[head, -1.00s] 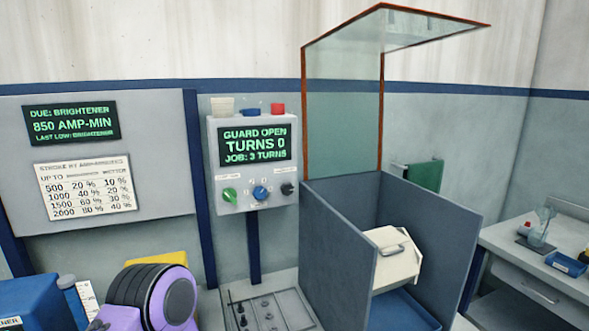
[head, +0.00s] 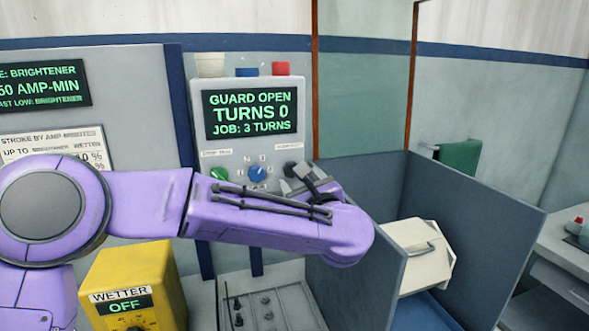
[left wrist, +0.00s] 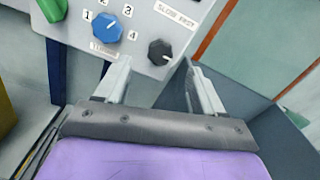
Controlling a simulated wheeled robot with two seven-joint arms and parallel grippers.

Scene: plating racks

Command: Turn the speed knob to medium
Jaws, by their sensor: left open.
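The speed knob (left wrist: 159,52) is a small black knob under the SLOW FAST label in the left wrist view. My right gripper is out of view.
A blue numbered knob (head: 257,174) and a green knob (head: 219,174) sit left of the speed knob. The control box screen (head: 250,114) reads GUARD OPEN, TURNS 0, JOB: 3 TURNS. A yellow WETTER box (head: 155,268) stands lower left; a grey-walled bin (head: 470,195) is right.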

